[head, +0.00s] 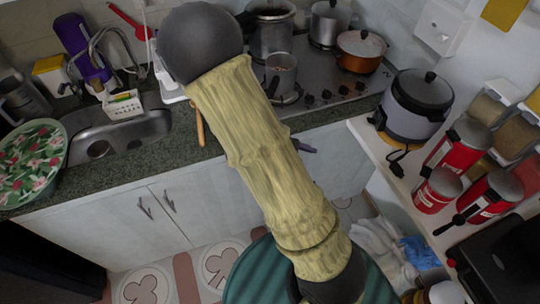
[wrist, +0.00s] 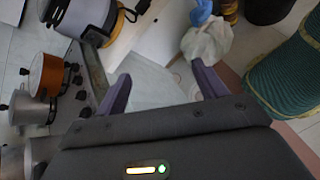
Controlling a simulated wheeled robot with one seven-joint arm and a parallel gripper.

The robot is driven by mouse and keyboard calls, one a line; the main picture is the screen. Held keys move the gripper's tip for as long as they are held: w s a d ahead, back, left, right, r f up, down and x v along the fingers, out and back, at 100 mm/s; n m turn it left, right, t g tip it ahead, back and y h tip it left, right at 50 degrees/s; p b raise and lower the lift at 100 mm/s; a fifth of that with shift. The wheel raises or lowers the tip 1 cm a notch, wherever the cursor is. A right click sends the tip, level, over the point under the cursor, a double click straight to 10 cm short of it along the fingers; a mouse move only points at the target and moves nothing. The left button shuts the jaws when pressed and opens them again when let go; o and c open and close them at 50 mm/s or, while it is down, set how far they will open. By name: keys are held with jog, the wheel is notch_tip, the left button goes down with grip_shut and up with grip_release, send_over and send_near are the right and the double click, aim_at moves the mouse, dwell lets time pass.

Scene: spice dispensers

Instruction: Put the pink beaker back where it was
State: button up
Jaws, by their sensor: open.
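I cannot make out a pink beaker in either view. My gripper (wrist: 160,70) is open in the wrist view, its two purple fingers wide apart with nothing between them. Behind the fingers are a pale cabinet front and the floor, some distance away. In the head view my arm crosses the middle and hides part of the counter and stove edge. Only a small purple part of my gripper (head: 303,147) shows there, in front of the counter edge.
The counter (head: 225,140) holds a sink (head: 115,135) and a floral bowl (head: 30,165). Pots, including an orange one (head: 360,52), stand on the stove (head: 330,90). A rice cooker (head: 415,110), red canisters (head: 437,190) and spice dispensers (head: 515,135) are on the right.

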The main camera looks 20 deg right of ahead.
jog(key=a+r+m+t+y, duration=0.4)
jog(key=a+r+m+y, duration=0.4)
jog(key=a+m+y, duration=0.2)
jog(key=shift+w+a+m+y, duration=0.15)
jog(key=shift+w+m+y, duration=0.15)
jog(key=shift+y, duration=0.1)
